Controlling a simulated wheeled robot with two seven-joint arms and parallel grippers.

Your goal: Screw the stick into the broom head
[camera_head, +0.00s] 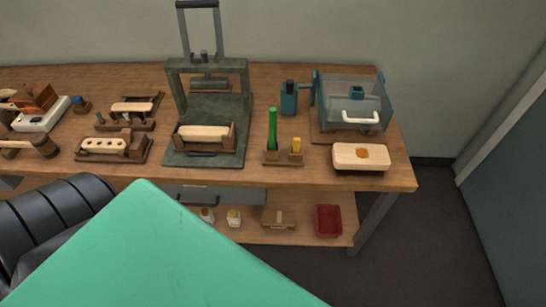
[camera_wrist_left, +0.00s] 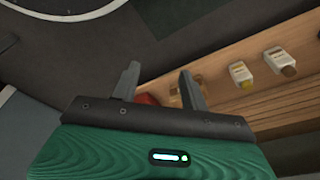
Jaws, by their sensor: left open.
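Several pale wooden blocks lie on the workbench in the head view: one in the dark press (camera_head: 204,133), one with a row of holes in a brown cradle (camera_head: 103,144), and one with an orange spot at the right (camera_head: 347,155). I cannot tell which is the broom head. No long stick is clearly seen; a short green rod (camera_head: 272,128) stands upright in a wooden holder. My left gripper (camera_wrist_left: 158,72) is open and empty in the left wrist view, with the lower shelf behind its fingers. My right gripper is not in view.
The workbench (camera_head: 330,180) is crowded along its length. A clear-sided blue guard box (camera_head: 320,95) stands at the back right. On the lower shelf are a red bin (camera_head: 328,220) and white bottles (camera_head: 234,218). Open floor (camera_head: 440,240) lies to the right.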

